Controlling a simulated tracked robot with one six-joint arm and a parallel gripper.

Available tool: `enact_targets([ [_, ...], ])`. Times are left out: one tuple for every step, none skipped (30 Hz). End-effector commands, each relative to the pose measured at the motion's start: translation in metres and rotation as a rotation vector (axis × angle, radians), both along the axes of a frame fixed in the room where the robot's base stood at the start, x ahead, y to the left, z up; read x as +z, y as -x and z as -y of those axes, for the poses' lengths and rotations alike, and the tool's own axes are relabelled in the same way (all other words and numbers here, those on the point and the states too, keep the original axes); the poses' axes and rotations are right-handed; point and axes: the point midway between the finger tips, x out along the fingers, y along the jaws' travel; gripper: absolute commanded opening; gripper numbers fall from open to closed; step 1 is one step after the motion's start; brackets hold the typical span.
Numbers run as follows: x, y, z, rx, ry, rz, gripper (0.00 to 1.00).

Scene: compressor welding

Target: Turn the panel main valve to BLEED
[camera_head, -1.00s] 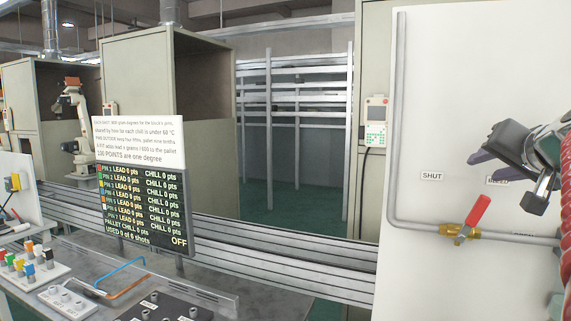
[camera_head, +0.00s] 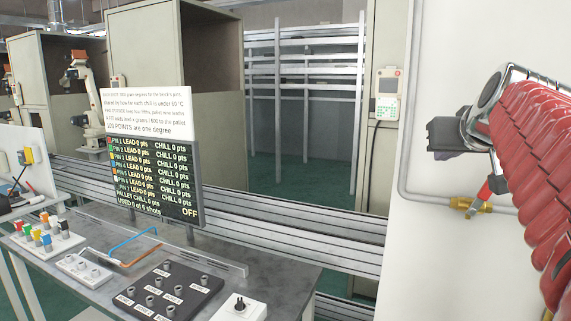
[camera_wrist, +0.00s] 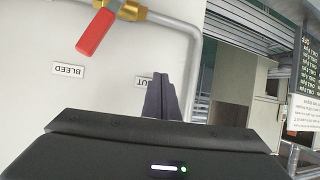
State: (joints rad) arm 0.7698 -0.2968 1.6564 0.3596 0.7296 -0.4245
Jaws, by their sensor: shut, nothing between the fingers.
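The valve on the white panel has a brass body (camera_head: 463,204) and a red lever (camera_head: 485,192), partly hidden by my arm in the head view. In the wrist view, which is upside down, the red lever (camera_wrist: 97,32) slants from the brass body (camera_wrist: 132,9) towards the BLEED label (camera_wrist: 67,71). The SHUT label (camera_wrist: 142,82) is partly covered by my fingers. My gripper (camera_wrist: 162,97) is shut and empty, in front of the panel beside the SHUT label and apart from the lever. In the head view my gripper (camera_head: 446,148) is above and left of the valve.
A grey pipe (camera_head: 403,120) runs down the white panel (camera_head: 425,250) and into the valve. A scoreboard (camera_head: 155,175) stands behind the grey bench at left. The bench carries a black block (camera_head: 172,290) and a white knob box (camera_head: 239,306). Rails run behind.

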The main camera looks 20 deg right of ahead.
Motion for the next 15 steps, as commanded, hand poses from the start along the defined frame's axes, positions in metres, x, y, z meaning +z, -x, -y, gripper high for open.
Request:
enact_targets([
  [-0.003, -0.007, -0.014, 0.033, 0.034, -0.025, 0.0],
  [-0.005, -0.009, -0.021, 0.049, 0.054, -0.04, 0.0],
  [-0.009, -0.012, -0.031, 0.073, 0.077, -0.062, 0.0],
  [-0.013, -0.015, -0.039, 0.091, 0.092, -0.077, 0.0],
  [-0.016, -0.016, -0.046, 0.107, 0.106, -0.09, 0.0],
  [-0.023, -0.018, -0.058, 0.129, 0.12, -0.11, 0.0],
  [-0.028, -0.02, -0.067, 0.146, 0.127, -0.123, 0.0],
  [-0.034, -0.02, -0.076, 0.164, 0.132, -0.136, 0.0],
  [-0.043, -0.02, -0.089, 0.186, 0.135, -0.154, 0.0],
  [-0.051, -0.02, -0.099, 0.202, 0.133, -0.166, 0.0],
  [-0.059, -0.019, -0.109, 0.218, 0.128, -0.179, 0.0],
  [-0.071, -0.016, -0.123, 0.24, 0.119, -0.198, 0.0],
  [-0.081, -0.014, -0.134, 0.255, 0.109, -0.21, 0.0],
  [-0.091, -0.011, -0.145, 0.269, 0.097, -0.223, 0.0],
  [-0.106, -0.007, -0.159, 0.289, 0.081, -0.241, 0.0],
])
